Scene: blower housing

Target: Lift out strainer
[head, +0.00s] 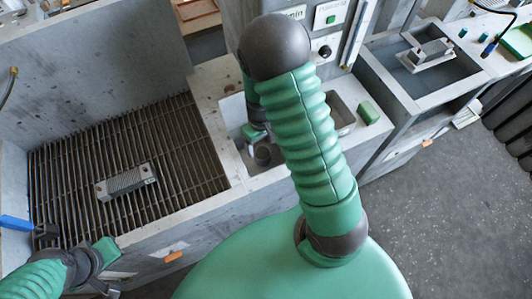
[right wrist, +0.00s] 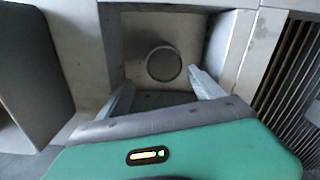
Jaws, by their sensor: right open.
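The strainer looks like a small round dark cup (head: 263,155) in the small sink basin beside the grate. In the right wrist view it is a dark circle with a thin rim (right wrist: 164,63) at the basin bottom. My right gripper (head: 259,140) reaches down into this basin, partly hidden by my arm. In the right wrist view its two fingers (right wrist: 160,85) are spread, with the round piece beyond and between their tips. Nothing is visibly held. My left gripper (head: 104,270) is at the lower left by the basin's front edge; its fingers are unclear.
A wide basin with a bar grate (head: 190,125) holds a ribbed metal block (head: 127,182). A blue-handled tool (head: 16,223) lies at the far left. A green block (head: 368,112) sits on the right ledge. A second tank (head: 385,60) stands at the right. The basin walls surround my right gripper closely.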

